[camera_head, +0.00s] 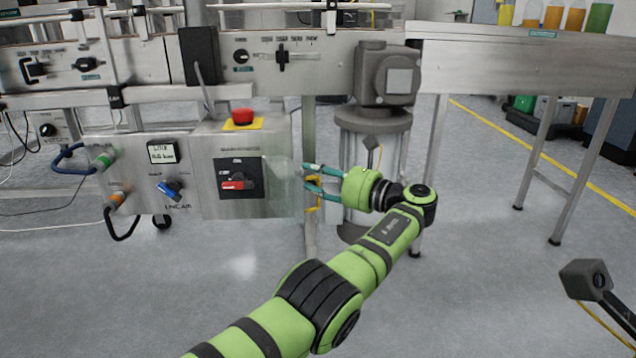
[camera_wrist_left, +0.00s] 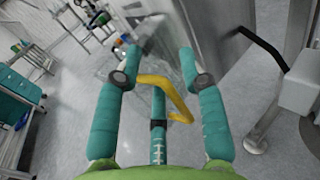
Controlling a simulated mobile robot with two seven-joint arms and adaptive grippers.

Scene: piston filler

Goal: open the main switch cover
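The main switch (camera_head: 237,181) is a red handle on a black plate, on the front of the grey control box. A clear, faint pane, which looks like its cover (camera_head: 283,190), shows just right of the black plate. Its exact angle is hard to tell. My left gripper (camera_head: 307,178) is right of the pane, with its teal fingers pointing left towards it. In the left wrist view the fingers (camera_wrist_left: 157,62) are spread apart. A bent yellow piece (camera_wrist_left: 168,92) shows between them; I cannot tell what it belongs to. My right gripper is not in view.
A red emergency button (camera_head: 242,116) on a yellow base tops the box. A blue knob (camera_head: 170,190) and cables are at its left. A grey motor (camera_head: 388,75) on a cylinder stands behind my left wrist. A steel table (camera_head: 525,75) is right; open floor lies in front.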

